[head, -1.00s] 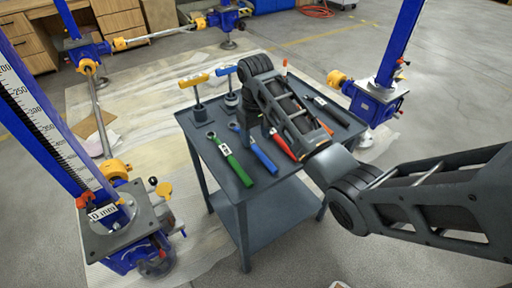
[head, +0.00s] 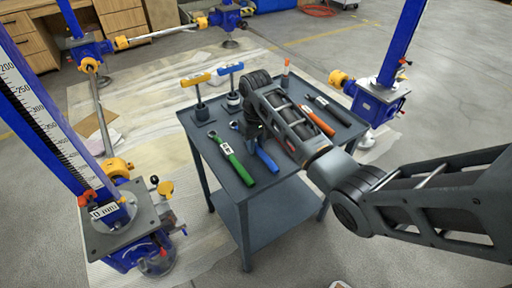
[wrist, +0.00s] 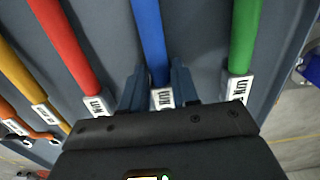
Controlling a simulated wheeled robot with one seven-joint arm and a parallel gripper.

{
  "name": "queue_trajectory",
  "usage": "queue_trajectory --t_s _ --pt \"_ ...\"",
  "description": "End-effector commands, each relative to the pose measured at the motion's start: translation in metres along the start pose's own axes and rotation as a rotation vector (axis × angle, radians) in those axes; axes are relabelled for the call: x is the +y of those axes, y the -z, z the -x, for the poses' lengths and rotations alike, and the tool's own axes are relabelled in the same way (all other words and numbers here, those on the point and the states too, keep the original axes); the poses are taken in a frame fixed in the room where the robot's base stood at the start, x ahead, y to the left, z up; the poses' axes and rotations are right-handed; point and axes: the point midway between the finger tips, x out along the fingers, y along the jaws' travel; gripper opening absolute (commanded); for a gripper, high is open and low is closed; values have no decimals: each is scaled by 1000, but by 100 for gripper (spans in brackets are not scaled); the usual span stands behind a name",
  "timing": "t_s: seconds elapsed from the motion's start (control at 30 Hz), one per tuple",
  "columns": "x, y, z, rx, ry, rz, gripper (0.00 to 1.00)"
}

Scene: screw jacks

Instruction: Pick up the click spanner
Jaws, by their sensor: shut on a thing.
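Several spanners with coloured handles lie side by side on the grey trolley top (head: 212,150). My gripper (wrist: 160,88) is shut on the blue-handled spanner (wrist: 149,35), with one finger on each side near its white label. In the head view the blue handle (head: 266,161) shows beside the green-handled spanner (head: 237,165), and my arm covers part of it. I cannot tell whether it is clear of the trolley top. The wrist view shows the green handle (wrist: 243,40) to the right and a red handle (wrist: 68,50) to the left. Which one is the click spanner is not readable.
An orange handle (head: 318,122) and a dark tool (head: 329,109) lie right of my arm. Yellow and blue T-handled tools (head: 197,96) stand at the trolley's back left. Blue screw jacks (head: 377,101) stand around the trolley. Open floor lies to the right.

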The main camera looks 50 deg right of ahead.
Motion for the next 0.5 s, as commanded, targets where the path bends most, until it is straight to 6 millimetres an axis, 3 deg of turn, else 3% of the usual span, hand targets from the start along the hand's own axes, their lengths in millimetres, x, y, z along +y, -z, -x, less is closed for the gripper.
queue_trajectory --t_s 0.2,0.5 --pt "0 0 0 0 0 0 1" --pt "0 1 1 2 -1 0 0"
